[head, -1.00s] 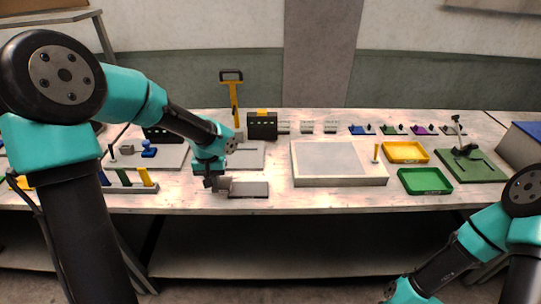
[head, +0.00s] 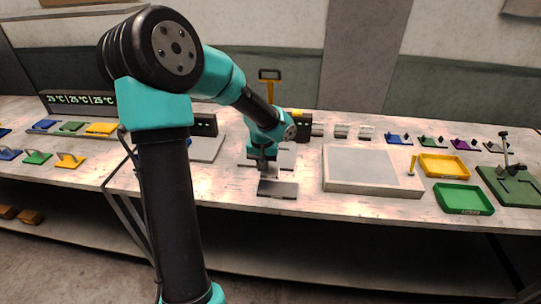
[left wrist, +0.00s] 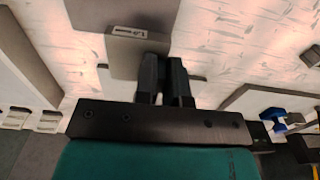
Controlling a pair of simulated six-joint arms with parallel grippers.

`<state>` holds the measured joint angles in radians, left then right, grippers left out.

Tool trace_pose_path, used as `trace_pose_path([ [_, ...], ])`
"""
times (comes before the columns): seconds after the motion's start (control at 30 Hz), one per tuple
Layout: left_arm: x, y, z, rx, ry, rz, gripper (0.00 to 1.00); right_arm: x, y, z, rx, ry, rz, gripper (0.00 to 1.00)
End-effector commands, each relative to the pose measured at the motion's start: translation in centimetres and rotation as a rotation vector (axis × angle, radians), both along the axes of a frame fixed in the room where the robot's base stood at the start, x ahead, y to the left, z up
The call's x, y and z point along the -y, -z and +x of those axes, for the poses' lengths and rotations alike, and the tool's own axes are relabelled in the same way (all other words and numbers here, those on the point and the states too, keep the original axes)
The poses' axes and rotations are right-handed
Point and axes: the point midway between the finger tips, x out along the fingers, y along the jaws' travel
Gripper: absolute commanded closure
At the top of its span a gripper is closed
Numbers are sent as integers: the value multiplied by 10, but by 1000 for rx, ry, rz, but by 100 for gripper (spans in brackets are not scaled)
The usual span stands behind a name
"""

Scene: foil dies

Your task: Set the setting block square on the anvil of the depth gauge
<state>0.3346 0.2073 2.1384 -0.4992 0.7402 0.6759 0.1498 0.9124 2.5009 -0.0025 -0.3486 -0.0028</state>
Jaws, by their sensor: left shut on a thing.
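My left gripper (head: 262,168) is shut on a small grey block with a white label, taken to be the setting block (left wrist: 138,52). It hangs over the bench behind a flat dark plate (head: 278,189). In the left wrist view the fingers (left wrist: 165,88) grip one end of the block, and their contact is partly hidden. A yellow upright with a dark-framed head (head: 270,90) stands at the back. A dark post on a green base (head: 518,188) stands at the right. I cannot tell which is the depth gauge, nor make out the anvil. My right gripper is out of view.
A broad pale slab (head: 372,188) lies right of my gripper. Yellow (head: 444,174) and green (head: 464,210) trays are farther right. A black box (head: 301,128) and several small pale blocks stand behind. Coloured pieces and a 25 °C display (head: 80,102) are at the left.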

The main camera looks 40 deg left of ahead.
Motion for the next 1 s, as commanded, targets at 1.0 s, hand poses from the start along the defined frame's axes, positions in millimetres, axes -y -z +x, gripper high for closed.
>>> trace_pose_path([
  [1.0, -119, 15, 105, 1, -1, 1, 100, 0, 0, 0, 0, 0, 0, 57],
])
